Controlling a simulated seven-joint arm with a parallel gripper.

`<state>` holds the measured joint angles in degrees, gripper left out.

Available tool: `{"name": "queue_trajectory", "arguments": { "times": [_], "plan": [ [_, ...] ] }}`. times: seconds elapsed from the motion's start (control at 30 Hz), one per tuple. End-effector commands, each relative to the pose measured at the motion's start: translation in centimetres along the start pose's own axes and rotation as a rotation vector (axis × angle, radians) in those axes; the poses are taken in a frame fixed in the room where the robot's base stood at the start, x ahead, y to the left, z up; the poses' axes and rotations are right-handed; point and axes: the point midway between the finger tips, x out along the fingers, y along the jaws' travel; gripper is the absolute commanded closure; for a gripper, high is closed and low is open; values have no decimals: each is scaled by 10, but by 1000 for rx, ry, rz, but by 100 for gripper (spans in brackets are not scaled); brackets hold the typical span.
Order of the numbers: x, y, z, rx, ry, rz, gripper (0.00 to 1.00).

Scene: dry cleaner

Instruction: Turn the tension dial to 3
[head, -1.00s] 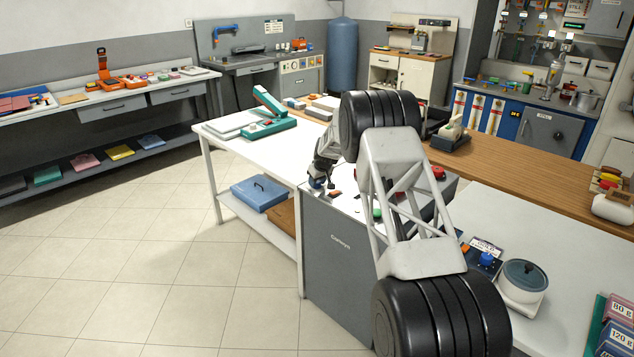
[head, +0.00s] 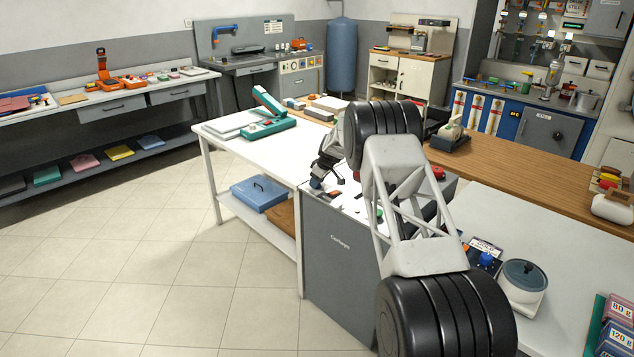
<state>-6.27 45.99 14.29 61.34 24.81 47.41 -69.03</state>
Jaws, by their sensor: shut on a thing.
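My gripper (head: 318,184) is small in the head view, low over the left part of the white top of a grey cabinet (head: 338,262). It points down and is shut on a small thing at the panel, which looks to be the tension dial. The jaws and my wrist cover most of that dial, so its pointer, its scale and the number it stands at cannot be read. A small orange part (head: 335,194) shows on the panel just right of the jaws. My arm links hide much of the panel's right part.
A green button (head: 379,212) and a red knob (head: 438,172) show beside my arm. A white table (head: 230,143) with a teal press (head: 266,124) stands to the left. A lidded pot (head: 524,280) and a blue knob (head: 486,259) are at right. The left floor is clear.

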Motion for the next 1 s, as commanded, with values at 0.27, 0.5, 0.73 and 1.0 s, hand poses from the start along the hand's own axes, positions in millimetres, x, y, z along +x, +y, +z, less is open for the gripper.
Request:
{"name": "queue_trajectory", "arguments": {
  "times": [0.27,0.5,0.73,1.0],
  "plan": [
    [1,0,1,2,-1,0,50],
    [0,0,0,2,0,0,34],
    [-2,0,0,2,0,1,34],
    [-20,0,0,2,0,2,34]
  ]
}}
